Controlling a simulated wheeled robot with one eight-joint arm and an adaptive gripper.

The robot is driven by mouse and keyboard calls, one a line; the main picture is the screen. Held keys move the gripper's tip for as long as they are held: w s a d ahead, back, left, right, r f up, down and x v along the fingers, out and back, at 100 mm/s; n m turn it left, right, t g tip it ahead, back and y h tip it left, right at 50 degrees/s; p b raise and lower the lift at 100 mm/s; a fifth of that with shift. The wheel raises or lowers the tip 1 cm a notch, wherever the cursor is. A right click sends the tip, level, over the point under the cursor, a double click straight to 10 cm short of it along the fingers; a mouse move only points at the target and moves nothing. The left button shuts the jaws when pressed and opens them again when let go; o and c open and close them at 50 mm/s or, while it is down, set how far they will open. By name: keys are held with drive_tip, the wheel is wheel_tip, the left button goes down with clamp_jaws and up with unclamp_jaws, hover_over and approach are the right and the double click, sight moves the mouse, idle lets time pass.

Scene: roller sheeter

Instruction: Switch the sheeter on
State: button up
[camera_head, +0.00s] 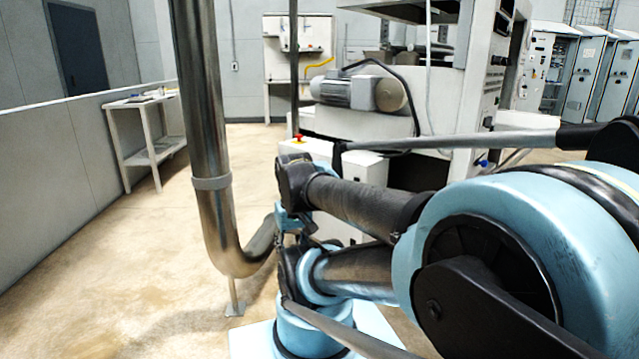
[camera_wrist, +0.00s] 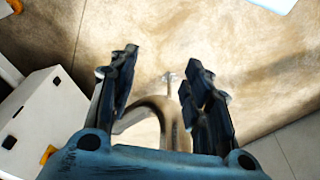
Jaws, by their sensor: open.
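The sheeter is probably the white machine (camera_head: 375,125) with a grey motor (camera_head: 358,92), beyond my arm in the head view. A red button on a yellow base (camera_head: 299,139) sits on top of a white cabinet (camera_head: 350,160) at its near side. I cannot tell whether this is the sheeter's switch. My gripper (camera_wrist: 163,60) is open in the wrist view, with nothing between its fingertips. In the head view my gripper is small and mostly hidden among my blue arm links, below and near the cabinet.
A thick bent metal pipe (camera_head: 208,130) stands left of my arm; its bend (camera_wrist: 160,108) shows below the fingertips in the wrist view. A white box (camera_wrist: 45,115) lies left of the fingers. A white side table (camera_head: 150,152) stands by the left wall.

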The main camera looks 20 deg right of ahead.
drive_tip(key=o, duration=0.4)
drive_tip(key=shift+s+d+r, duration=0.2)
drive_tip(key=shift+r, duration=0.05)
drive_tip(key=shift+c, duration=0.2)
drive_tip(key=w+d+r+n+t+h, duration=0.1)
drive_tip(key=w+d+r+n+h, duration=0.25)
drive_tip(key=w, duration=0.85)
drive_tip(key=w+d+r+n+h, duration=0.1)
drive_tip(key=w+d+n+h, duration=0.4)
drive_tip(key=w, duration=0.7)
drive_tip(key=w+d+r+n+t+h, duration=0.1)
drive_tip(key=w+d+r+n, duration=0.35)
drive_tip(key=w, duration=0.75)
drive_tip(key=w+d+f+n+t+h, duration=0.15)
drive_tip(key=w+f, duration=0.25)
drive_tip(key=w, duration=0.4)
drive_tip(key=w+d+f+n+t+h, duration=0.1)
drive_tip(key=w+d+f+n+h, duration=0.2)
drive_tip(key=w, duration=0.4)
drive_tip(key=w+a+f+n+t+h, duration=0.1)
drive_tip(key=w+f+n+t+h, duration=0.1)
drive_tip(key=w+f+n, duration=0.75)
drive_tip(key=w+d+f+m, duration=0.1)
drive_tip(key=w+d, duration=0.2)
drive_tip(key=d, duration=0.4)
drive_tip(key=w+d+f+m, duration=0.2)
drive_tip(key=w+d, duration=0.2)
drive_tip(key=d, duration=0.4)
drive_tip(key=shift+d, duration=0.1)
drive_tip(key=shift+c, duration=0.5)
